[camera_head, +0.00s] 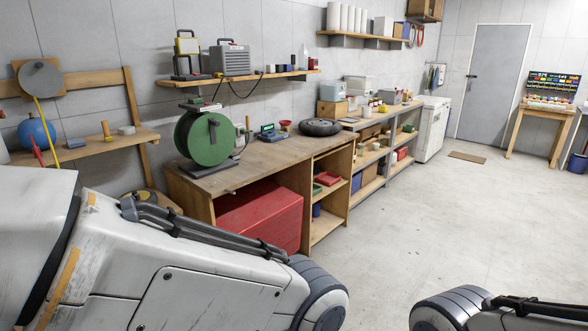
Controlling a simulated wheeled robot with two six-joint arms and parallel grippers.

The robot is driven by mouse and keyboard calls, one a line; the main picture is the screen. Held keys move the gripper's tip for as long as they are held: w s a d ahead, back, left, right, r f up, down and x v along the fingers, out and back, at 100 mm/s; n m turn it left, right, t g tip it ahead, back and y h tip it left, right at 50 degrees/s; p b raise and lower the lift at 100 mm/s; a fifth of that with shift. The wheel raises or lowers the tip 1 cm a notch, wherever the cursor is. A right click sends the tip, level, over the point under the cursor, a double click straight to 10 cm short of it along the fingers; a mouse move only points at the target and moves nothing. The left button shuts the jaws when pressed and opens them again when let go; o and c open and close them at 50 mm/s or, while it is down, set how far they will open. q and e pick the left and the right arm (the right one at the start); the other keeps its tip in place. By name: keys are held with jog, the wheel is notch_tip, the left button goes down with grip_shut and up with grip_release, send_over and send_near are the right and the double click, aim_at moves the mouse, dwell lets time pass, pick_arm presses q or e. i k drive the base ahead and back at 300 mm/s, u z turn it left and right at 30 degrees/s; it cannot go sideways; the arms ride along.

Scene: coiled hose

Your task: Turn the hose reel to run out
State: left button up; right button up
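A green hose reel (213,139) stands upright on the near left end of the wooden workbench (266,155). It has a round green side disc with a dark hub at its middle, and it rests on a dark stand. Parts of my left arm fill the lower left of the view, and part of my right arm shows at the lower right. Neither gripper is in view, and nothing of mine touches the reel.
A black tire (320,127) lies farther along the bench. A red chest (262,216) sits under it. A shelf (238,78) with a grey case hangs above the reel.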

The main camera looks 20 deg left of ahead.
aim_at(42, 79)
jog(key=u, duration=1)
jog(key=i, duration=1.65)
jog(key=u, duration=0.85)
